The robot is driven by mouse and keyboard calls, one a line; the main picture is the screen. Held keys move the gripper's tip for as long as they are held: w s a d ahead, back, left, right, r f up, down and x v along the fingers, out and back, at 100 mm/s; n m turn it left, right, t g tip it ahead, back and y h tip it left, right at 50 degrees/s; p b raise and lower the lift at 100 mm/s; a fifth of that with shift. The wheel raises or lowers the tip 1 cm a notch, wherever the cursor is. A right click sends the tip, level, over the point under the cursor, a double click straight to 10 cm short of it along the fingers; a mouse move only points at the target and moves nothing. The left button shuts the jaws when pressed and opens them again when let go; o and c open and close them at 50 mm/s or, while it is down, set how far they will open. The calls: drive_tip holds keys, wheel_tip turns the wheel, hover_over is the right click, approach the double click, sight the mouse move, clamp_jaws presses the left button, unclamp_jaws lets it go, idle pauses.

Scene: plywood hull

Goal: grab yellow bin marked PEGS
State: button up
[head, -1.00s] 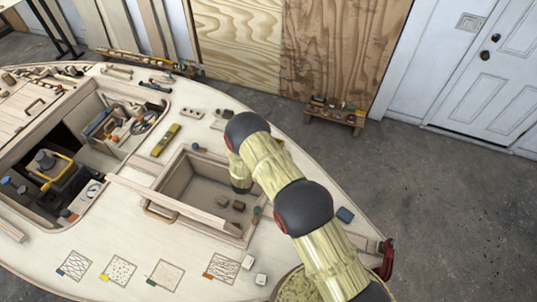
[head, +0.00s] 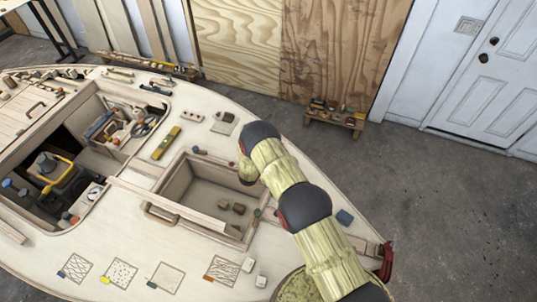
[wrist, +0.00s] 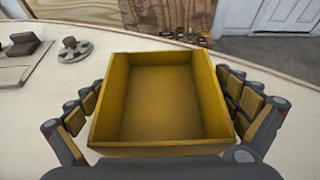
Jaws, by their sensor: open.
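A yellow open-topped bin (wrist: 160,147) fills the middle of the wrist view, and its inside looks empty. No PEGS marking shows on the sides I can see. My gripper (wrist: 162,98) is open, with one finger to the left of the bin and one to the right. A gap shows by the left wall; on the right I cannot tell whether the finger touches. In the head view my arm covers this spot, and I cannot make out the bin or the fingers there.
The pale plywood deck (head: 130,205) has a rectangular open hatch (head: 190,212) with small brown blocks inside. A yellow level (head: 166,143) lies beyond it. A grey round fitting (wrist: 75,51) is left of the bin. A low wooden stool (head: 335,119) stands on the floor beyond.

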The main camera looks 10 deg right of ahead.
drive_tip(key=shift+c, duration=0.5)
drive_tip(key=c, duration=1.1)
drive_tip(key=shift+o, duration=0.2)
drive_tip(key=shift+r, duration=0.15)
